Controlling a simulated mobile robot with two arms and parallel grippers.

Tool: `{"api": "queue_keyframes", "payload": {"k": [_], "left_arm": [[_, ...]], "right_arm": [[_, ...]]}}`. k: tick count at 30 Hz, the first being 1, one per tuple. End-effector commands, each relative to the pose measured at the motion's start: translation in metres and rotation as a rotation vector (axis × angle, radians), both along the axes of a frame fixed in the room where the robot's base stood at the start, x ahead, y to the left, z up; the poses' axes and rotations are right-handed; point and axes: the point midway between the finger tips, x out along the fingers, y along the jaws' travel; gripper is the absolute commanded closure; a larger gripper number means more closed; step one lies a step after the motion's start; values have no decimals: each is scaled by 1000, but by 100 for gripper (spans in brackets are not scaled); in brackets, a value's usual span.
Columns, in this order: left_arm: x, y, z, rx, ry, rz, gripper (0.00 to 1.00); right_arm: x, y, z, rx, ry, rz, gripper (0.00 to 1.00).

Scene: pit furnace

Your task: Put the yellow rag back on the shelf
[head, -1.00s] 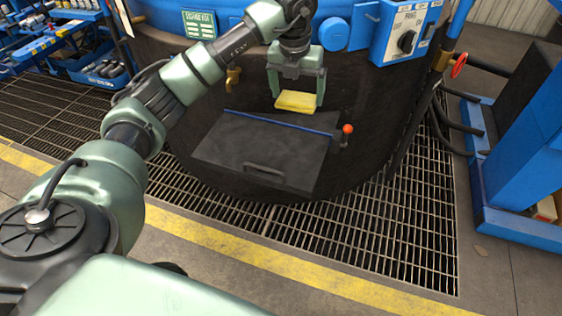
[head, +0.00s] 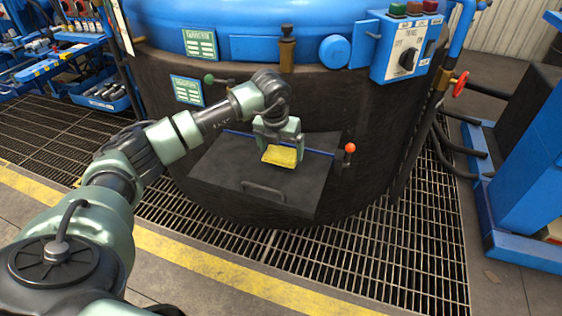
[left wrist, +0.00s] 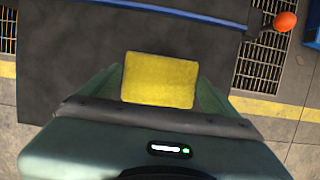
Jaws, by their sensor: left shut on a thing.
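The yellow rag (head: 280,157) is held between the fingers of my left gripper (head: 282,151), over the dark flat panel (head: 225,165) on the furnace front. In the left wrist view the rag (left wrist: 160,80) fills the gap between the two fingers, with the panel (left wrist: 70,65) behind it. I cannot tell if the rag touches the panel. My right gripper is in neither view. I cannot tell for certain which surface is the shelf; blue racks with several items (head: 75,49) stand at the far left.
A lever with an orange ball (head: 350,148) sits at the panel's right end. The furnace wall (head: 380,130) rises behind, with a control box (head: 405,52) above. A blue stand (head: 530,170) is at the right. Grating (head: 370,245) covers the floor around the furnace.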

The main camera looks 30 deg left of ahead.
Motion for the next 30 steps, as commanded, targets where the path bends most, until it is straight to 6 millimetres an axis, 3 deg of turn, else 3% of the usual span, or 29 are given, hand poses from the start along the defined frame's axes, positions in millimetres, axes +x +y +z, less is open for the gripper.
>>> {"api": "queue_keyframes", "payload": {"k": [9,17,18,26,30], "left_arm": [[0,0,-41,0,1,0,42],[0,0,-44,0,0,0,42],[0,0,-44,0,0,0,0],[0,0,-42,0,0,0,0],[-3,-1,-29,0,-3,1,0]], "right_arm": [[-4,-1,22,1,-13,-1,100],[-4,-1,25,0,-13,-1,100],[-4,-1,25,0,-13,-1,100],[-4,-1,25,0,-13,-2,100],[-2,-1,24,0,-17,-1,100]]}}
